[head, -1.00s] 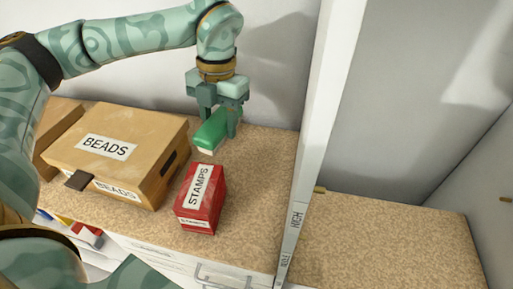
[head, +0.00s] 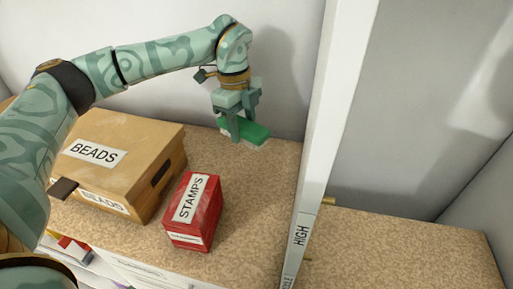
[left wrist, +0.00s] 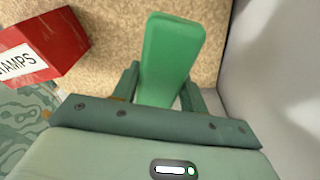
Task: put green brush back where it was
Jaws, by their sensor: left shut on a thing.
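The green brush (head: 256,133) is in my left gripper (head: 238,128), near the back wall in the head view. In the left wrist view the green brush (left wrist: 172,52) sticks out between the two fingers of my left gripper (left wrist: 160,95). The fingers are shut on it and hide part of it. The brush is behind and to the right of the red STAMPS box, over the cork-like shelf surface (head: 255,200). I cannot tell whether it touches the surface. My right gripper is not in view.
The red STAMPS box (head: 195,210) stands near the shelf's front edge. A BEADS box (head: 125,165) stands left of it. A white upright post (head: 330,130) marked HIGH is on the right. The shelf right of the post (head: 400,250) is clear.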

